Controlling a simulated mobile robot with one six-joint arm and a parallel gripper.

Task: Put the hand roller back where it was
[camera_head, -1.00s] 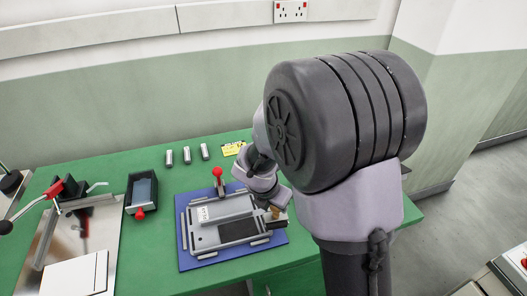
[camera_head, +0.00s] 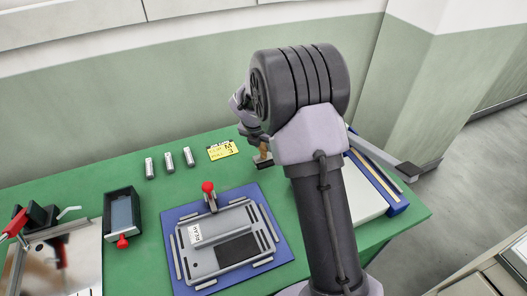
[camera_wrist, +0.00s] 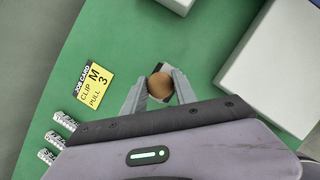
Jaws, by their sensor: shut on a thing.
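My gripper (camera_wrist: 160,88) is shut on the hand roller, whose round brown handle end (camera_wrist: 158,86) shows between the fingertips in the wrist view. In the head view the hand roller (camera_head: 263,153) hangs below my gripper with its brown handle upright, at the back of the green bench, right of the yellow job card (camera_head: 222,150). The job card (camera_wrist: 94,86) lies left of the fingers in the wrist view. My wrist hides part of the gripper in the head view. I cannot tell whether the roller touches the bench.
A grey plate (camera_head: 203,262) lies on a blue base (camera_head: 183,291) with a red-knobbed clamp (camera_head: 209,192). A black tray (camera_head: 108,213) is farther left. A white block (camera_wrist: 285,70) lies right of the fingers.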

